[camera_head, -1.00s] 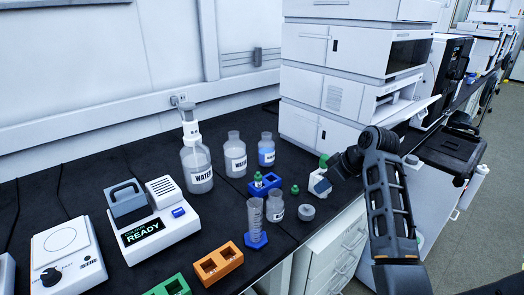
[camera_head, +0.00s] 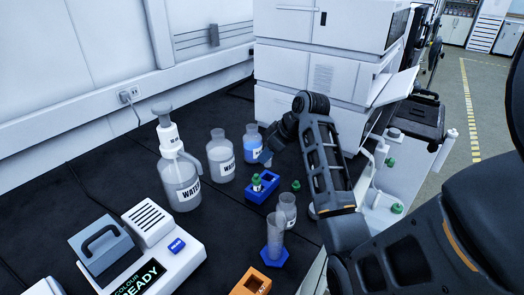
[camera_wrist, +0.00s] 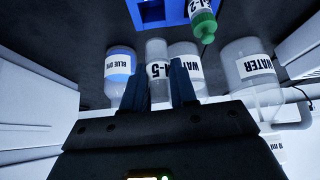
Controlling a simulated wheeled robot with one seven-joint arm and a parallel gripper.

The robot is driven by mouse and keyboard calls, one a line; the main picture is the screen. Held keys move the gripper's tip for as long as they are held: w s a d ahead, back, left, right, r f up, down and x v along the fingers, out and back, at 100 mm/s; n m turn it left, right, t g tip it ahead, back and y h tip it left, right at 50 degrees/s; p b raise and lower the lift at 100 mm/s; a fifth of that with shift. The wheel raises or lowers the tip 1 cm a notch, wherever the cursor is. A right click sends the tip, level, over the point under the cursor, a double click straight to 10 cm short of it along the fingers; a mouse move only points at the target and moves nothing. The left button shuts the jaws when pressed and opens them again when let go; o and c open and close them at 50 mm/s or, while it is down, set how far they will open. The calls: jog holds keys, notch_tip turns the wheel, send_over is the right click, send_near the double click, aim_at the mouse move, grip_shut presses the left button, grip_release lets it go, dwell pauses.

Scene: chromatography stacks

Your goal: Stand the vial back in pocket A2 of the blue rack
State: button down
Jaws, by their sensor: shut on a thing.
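My gripper (camera_wrist: 157,85) is shut on a clear vial (camera_wrist: 157,48) with a white label ending in "-5", held between its two blue fingers in the wrist view. In the head view my gripper (camera_head: 267,157) is above the bench, just behind the blue rack (camera_head: 254,198) and in front of the blue dye bottle. The blue rack also shows at the top of the wrist view (camera_wrist: 176,14), apart from the held vial. It has an empty square pocket and a green-capped vial (camera_wrist: 204,22) labelled "-2". That capped vial stands in the rack's left part in the head view (camera_head: 257,183).
Water bottles (camera_head: 221,160) and the blue dye bottle (camera_head: 251,142) stand behind the rack. A measuring cylinder (camera_head: 275,240) and a small bottle (camera_head: 288,208) stand in front. A loose green cap (camera_head: 296,185) lies right of the rack. An orange rack (camera_head: 250,284) is nearer.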

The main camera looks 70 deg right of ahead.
aim_at(271, 161)
jog(key=shift+f+b, duration=2)
jog(key=shift+b, duration=0.05)
jog(key=shift+s+r+p, duration=0.1)
jog(key=shift+p, duration=0.7)
jog(key=shift+f, duration=0.25)
jog(key=shift+f+b, duration=0.5)
jog(key=shift+f, duration=0.5)
jog(key=shift+f, duration=0.15)
